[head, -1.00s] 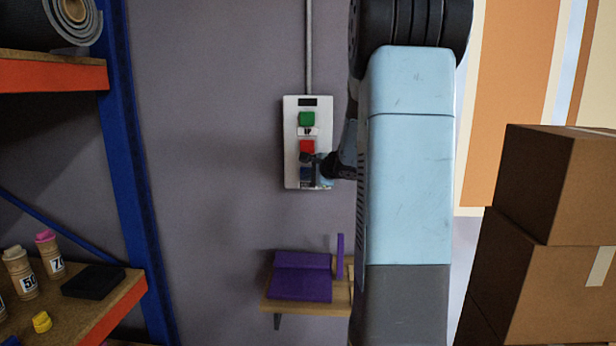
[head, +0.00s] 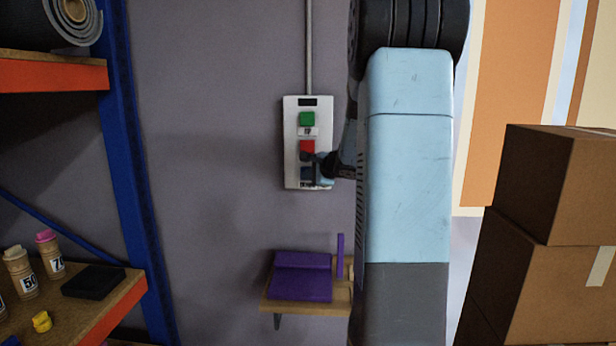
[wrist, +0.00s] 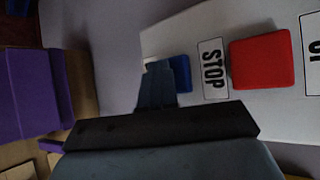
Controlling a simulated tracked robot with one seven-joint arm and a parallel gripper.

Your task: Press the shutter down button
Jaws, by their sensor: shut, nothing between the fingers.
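The control box (head: 291,140) is a white panel on the grey wall. It has a green button (head: 307,118) at the top with an UP label under it, a red button (head: 307,146) in the middle and a blue button (head: 305,173) at the bottom. In the wrist view, a STOP label (wrist: 213,68) lies between the red button (wrist: 263,61) and the blue button (wrist: 182,75). My gripper (wrist: 155,88) is shut and empty, its fingertips at the blue button and partly covering it. I cannot tell whether they touch it. The label below the blue button is mostly hidden.
A small wooden shelf (head: 287,306) with purple folded material (head: 300,277) is below the box. Cardboard boxes (head: 548,270) are stacked at right. The wall left of the box is clear.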

